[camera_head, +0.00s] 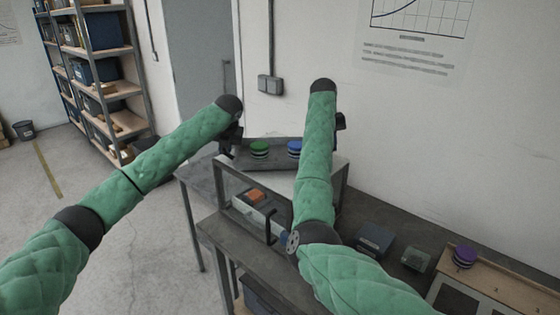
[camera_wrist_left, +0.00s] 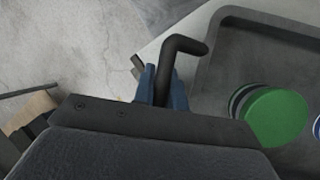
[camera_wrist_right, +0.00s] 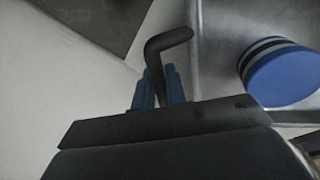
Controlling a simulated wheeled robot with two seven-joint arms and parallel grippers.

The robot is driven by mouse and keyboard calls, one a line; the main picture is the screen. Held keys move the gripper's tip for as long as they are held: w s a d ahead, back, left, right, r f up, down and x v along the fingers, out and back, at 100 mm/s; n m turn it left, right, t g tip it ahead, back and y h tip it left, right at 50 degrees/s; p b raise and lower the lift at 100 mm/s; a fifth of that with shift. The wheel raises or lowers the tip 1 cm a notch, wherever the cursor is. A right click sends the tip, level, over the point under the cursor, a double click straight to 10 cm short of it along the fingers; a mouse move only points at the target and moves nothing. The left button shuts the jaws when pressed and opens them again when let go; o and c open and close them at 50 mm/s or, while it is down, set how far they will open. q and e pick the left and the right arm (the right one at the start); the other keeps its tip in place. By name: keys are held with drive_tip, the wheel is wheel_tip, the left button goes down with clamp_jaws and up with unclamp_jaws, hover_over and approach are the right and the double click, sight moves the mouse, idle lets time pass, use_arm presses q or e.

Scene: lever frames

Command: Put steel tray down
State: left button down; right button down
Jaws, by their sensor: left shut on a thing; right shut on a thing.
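The steel tray (camera_head: 277,151) is dark grey and carries a green puck (camera_head: 259,150) and a blue puck (camera_head: 295,148). My left gripper (camera_head: 230,143) is at the tray's left end, shut on a black bent handle (camera_wrist_left: 183,48), with the tray (camera_wrist_left: 255,55) beside it in the left wrist view. My right gripper (camera_wrist_right: 158,90) is shut on the other black handle (camera_wrist_right: 168,42) at the tray's right end. My right arm mostly hides that gripper in the head view. The tray looks level, above or at the back of a clear-fronted case; I cannot tell whether it touches a surface.
The clear-fronted case (camera_head: 240,204) has a black handle and an orange object (camera_head: 256,195) inside. A dark bench (camera_head: 345,268) runs along the wall, with dark boxes (camera_head: 374,240) and a purple puck (camera_head: 464,257) to the right.

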use_arm(q)
drive_tip(key=shift+f, duration=0.5)
use_arm(e)
drive_tip(key=shift+f, duration=0.5)
use_arm(q)
drive_tip(key=c, duration=1.9)
unclamp_jaws()
drive_tip(key=shift+f, duration=0.2)
use_arm(e)
drive_tip(key=c, duration=1.9)
unclamp_jaws()
drive_tip(key=shift+f, duration=0.2)
use_arm(q)
drive_tip(key=o, duration=0.5)
drive_tip(key=shift+s+r, duration=0.1)
drive_tip(key=shift+c, duration=0.2)
use_arm(e)
drive_tip(key=o, duration=0.5)
drive_tip(key=shift+r, duration=0.1)
drive_tip(key=shift+c, duration=0.2)
use_arm(q)
drive_tip(key=v, duration=1.1)
drive_tip(key=shift+r, duration=0.35)
use_arm(e)
drive_tip(key=v, duration=0.7)
drive_tip(key=shift+r, duration=0.2)
use_arm(q)
drive_tip(key=shift+s+d, duration=0.1)
drive_tip(key=shift+d, duration=0.05)
